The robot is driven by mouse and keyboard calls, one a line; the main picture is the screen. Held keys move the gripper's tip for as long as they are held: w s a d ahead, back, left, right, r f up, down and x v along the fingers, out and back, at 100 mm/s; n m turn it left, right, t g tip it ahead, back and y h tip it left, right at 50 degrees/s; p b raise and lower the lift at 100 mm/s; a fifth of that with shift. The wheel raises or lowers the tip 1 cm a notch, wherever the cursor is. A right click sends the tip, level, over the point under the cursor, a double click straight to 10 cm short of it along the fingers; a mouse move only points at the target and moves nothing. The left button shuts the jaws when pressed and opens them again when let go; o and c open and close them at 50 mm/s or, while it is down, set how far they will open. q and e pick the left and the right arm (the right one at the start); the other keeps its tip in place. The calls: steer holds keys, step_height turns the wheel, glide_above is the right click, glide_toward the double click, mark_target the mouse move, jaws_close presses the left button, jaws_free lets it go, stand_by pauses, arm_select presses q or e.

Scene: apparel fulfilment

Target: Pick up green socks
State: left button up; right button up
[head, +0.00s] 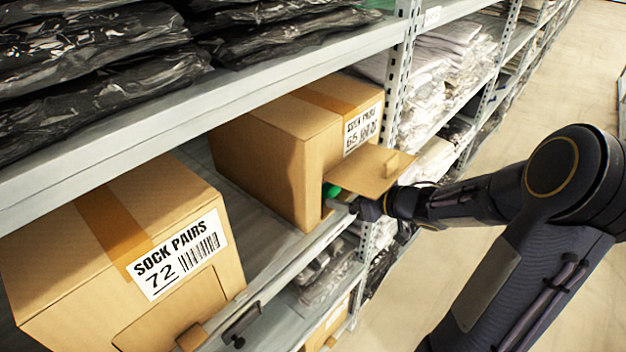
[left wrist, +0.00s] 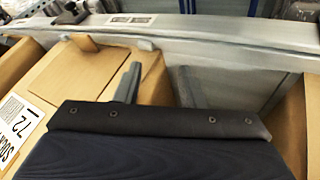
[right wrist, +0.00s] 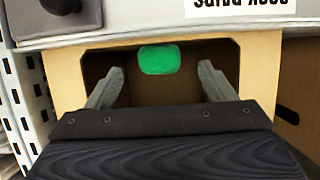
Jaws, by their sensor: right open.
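The green socks (right wrist: 159,60) are a small rounded green bundle in the open front of a cardboard box. They also show in the head view (head: 331,190), partly covered by the open flap. My right gripper (right wrist: 160,68) is open at the box opening, its two fingers spread to either side of the bundle and apparently not touching it. In the head view the right gripper (head: 343,206) is partly hidden by the flap. My left gripper (left wrist: 159,67) shows only in the left wrist view, fingers apart and empty, near a closed cardboard box (left wrist: 75,85).
The box labelled 65 (head: 270,150) has its front flap (head: 368,170) folded out. A closed box labelled 72 (head: 70,240) stands to the left. The metal shelf above (head: 230,95) holds dark bagged garments. The aisle floor (head: 450,270) is clear.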

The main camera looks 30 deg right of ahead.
mark_target(337, 190)
steer(key=x, duration=0.4)
steer(key=shift+w, duration=0.25)
steer(key=c, duration=1.1)
